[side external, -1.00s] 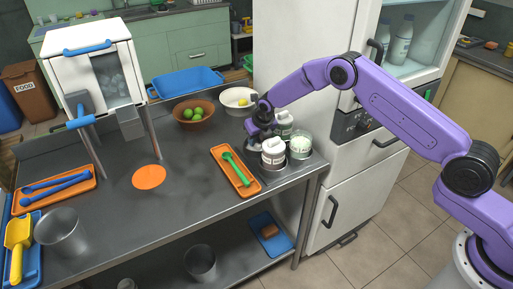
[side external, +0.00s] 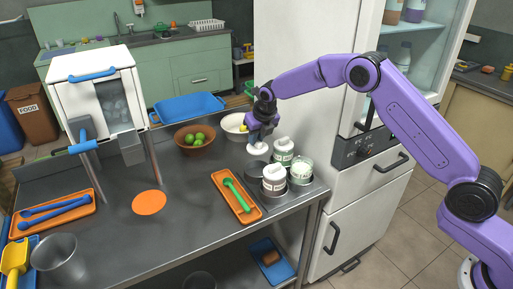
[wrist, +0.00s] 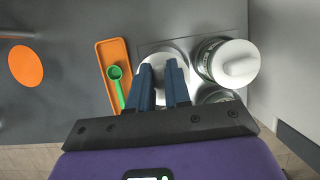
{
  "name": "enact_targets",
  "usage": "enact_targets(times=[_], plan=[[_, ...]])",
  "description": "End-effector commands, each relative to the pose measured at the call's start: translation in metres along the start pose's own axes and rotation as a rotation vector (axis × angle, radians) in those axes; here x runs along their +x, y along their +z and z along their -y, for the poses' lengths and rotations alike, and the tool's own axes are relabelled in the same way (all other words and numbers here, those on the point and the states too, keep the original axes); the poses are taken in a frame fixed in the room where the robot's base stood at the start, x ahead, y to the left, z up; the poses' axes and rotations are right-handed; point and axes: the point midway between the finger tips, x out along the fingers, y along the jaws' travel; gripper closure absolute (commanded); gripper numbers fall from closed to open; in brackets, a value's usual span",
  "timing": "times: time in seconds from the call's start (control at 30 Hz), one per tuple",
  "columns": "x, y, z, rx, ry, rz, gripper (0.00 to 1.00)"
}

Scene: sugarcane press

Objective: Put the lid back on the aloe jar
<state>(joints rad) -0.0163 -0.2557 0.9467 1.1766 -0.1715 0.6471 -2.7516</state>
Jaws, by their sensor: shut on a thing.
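My gripper (side external: 262,134) is shut on a white lid (side external: 261,149) and holds it above the back left of the jar group. In the wrist view the fingers (wrist: 160,66) reach over the white lid (wrist: 158,58). Two white-lidded jars, one at the back (side external: 283,150) and one in front (side external: 273,180), stand close by. The jar labels are too small to read.
An orange tray (side external: 249,216) with a green spoon (side external: 236,196) lies left of the jars. A brown bowl of limes (side external: 193,144) and a white bowl (side external: 232,127) stand behind. The white fridge (side external: 318,115) rises close at the right.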

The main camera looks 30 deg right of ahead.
Motion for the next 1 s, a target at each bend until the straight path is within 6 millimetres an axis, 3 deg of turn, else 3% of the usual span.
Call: enact_targets(times=[0.2, 0.47, 1.0], plan=[[-0.046, 0.02, -0.001, -0.001, 0.002, 0.007, 1.0], [-0.091, 0.038, 0.0, -0.001, 0.002, 0.005, 1.0], [-0.108, -0.005, 0.059, 0.214, -0.096, -0.004, 1.0]])
